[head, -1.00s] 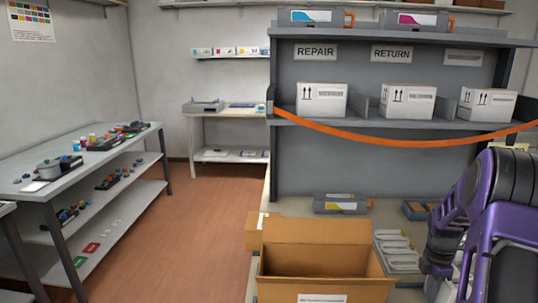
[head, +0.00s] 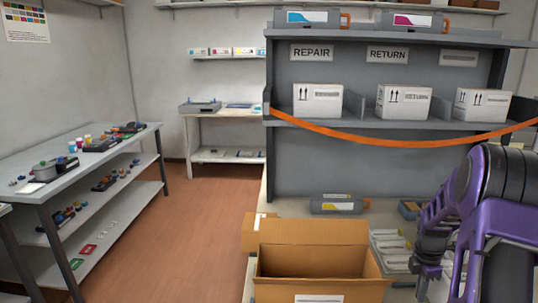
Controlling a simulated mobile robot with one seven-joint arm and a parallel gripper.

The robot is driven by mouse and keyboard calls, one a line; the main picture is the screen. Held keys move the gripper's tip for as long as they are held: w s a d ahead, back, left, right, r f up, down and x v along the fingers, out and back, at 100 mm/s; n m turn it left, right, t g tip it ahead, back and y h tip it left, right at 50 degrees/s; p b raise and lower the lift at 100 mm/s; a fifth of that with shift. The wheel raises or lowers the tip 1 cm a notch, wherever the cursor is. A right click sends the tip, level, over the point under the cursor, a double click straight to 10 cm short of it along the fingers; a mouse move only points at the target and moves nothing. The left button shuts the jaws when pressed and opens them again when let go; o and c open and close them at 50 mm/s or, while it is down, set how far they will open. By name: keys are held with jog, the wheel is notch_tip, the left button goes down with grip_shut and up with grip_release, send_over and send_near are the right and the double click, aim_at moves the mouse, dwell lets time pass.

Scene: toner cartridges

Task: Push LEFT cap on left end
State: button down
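A grey toner cartridge with a yellow-and-white label (head: 336,204) lies on the bench below the grey shelf, with orange at its right end. Two similar cartridges sit on top of the shelf, one with a blue label (head: 312,18) and one with a magenta label (head: 412,21). I cannot pick out a separate cap marked LEFT. My purple and grey arm fills the right side of the head view.
An open cardboard box (head: 318,265) stands at the front of the bench. White packets (head: 390,245) lie right of it. White cartons (head: 317,101) fill the shelf, with an orange strap (head: 390,141) sagging across. A side table (head: 85,160) stands left; the floor between is clear.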

jog(key=shift+a, duration=0.7)
notch_tip(320, 180, up, 8)
jog(key=p, duration=0.3)
